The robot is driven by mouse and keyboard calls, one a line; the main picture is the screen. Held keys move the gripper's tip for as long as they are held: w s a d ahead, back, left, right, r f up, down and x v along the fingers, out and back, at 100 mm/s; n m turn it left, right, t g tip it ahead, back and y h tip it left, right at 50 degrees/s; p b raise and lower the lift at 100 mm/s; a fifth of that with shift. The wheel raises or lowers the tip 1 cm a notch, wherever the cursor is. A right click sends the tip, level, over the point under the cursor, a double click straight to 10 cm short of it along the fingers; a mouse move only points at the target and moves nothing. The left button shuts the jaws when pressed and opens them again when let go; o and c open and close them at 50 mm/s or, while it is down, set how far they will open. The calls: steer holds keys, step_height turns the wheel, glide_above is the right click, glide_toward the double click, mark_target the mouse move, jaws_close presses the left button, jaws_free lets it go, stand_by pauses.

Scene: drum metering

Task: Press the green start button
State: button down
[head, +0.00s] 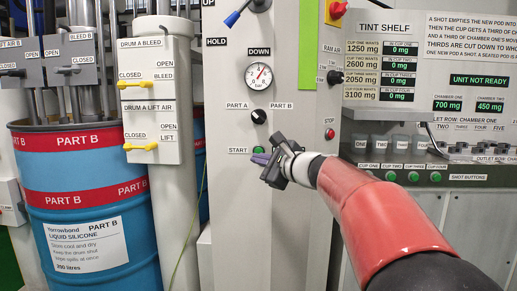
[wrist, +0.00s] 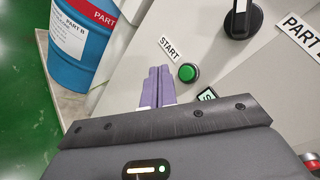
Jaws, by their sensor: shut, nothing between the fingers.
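The green start button (wrist: 187,73) is a round button on the pale panel in the wrist view, next to its START label (wrist: 169,49). In the head view the button (head: 258,150) shows just above my fingers, partly hidden, right of the START label. My gripper (head: 260,160) is shut and empty, with its purple fingertips close to the panel. In the wrist view the shut fingertips (wrist: 159,70) are left of the button and appear apart from it. The exact gap to the panel is hard to tell.
A black selector knob (head: 259,117) sits above the button, and a red stop button (head: 329,134) is to the right.

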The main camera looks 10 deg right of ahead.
steer(key=shift+w+d+p, duration=0.2)
steer(key=shift+w+d, duration=0.1)
steer(key=shift+w, duration=0.55)
steer(key=shift+w+d+p, duration=0.15)
steer(key=shift+w+d, duration=0.1)
steer(key=shift+w, duration=0.6)
steer(key=shift+w, duration=0.1)
stand_by(0.7)
steer(key=shift+w+d, duration=0.15)
steer(key=shift+w, duration=0.15)
steer(key=shift+w+d, duration=0.15)
steer(key=shift+w, duration=0.25)
stand_by(0.6)
steer(key=shift+s, duration=0.15)
steer(key=shift+s+a+b, duration=0.25)
steer(key=shift+s+b, duration=0.1)
steer(key=shift+s, duration=0.3)
steer(key=shift+s+a+b, duration=0.25)
steer(key=shift+s+b, duration=0.15)
steer(key=shift+s, duration=0.4)
steer(key=shift+s+a+b, duration=0.3)
steer(key=shift+s+b, duration=0.05)
steer(key=shift+s, duration=0.45)
steer(key=shift+s+a+b, duration=0.25)
steer(key=shift+s+b, duration=0.15)
steer(key=shift+s, duration=0.4)
